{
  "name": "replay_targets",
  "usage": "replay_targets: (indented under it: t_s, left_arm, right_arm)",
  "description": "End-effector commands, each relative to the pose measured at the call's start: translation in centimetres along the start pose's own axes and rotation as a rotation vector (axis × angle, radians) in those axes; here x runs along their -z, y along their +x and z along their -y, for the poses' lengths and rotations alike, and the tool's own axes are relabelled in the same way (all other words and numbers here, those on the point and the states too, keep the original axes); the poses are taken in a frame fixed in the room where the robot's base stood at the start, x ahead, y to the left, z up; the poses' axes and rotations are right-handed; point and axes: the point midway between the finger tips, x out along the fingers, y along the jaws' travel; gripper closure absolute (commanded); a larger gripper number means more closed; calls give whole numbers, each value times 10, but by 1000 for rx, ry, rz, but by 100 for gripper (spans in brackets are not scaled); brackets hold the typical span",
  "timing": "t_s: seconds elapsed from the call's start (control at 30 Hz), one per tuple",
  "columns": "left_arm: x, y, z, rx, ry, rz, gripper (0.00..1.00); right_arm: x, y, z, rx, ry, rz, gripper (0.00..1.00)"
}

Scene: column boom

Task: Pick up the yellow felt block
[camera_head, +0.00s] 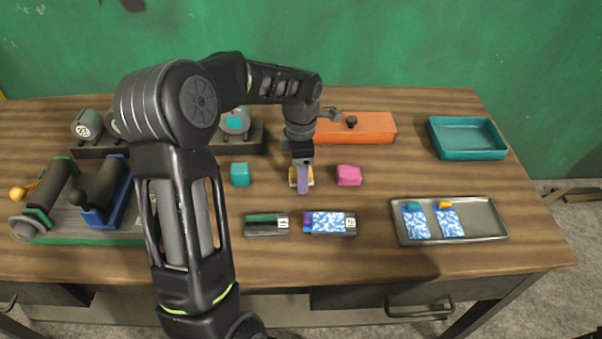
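The yellow felt block (293,181) lies on the wooden table between a teal block (240,174) and a pink block (349,175). Only its sides show, as my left gripper covers its middle. My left gripper (303,182) points down at the yellow block, with a purple finger in front of it. The fingers line up with my view, so whether they are open or shut on it is hidden. My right gripper is out of view.
An orange box (356,128) stands behind. Two small packs (267,225) (331,223) lie in front. A metal tray (485,219) with printed cards is at right, with a teal tray (467,139) behind it. Rollers on a green-edged base (95,238) fill the left.

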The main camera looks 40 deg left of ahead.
Motion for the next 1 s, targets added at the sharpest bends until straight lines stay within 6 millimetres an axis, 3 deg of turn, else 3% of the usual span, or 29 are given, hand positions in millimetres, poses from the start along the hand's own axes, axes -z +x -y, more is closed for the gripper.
replay_targets:
  t_s: [0.57, 1.0]
  left_arm:
    - [0, 0, 0, -1, 1, 0, 34]
    - [0, 0, 0, -1, 1, 0, 69]
  right_arm:
    - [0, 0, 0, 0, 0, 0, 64]
    - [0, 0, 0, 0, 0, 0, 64]
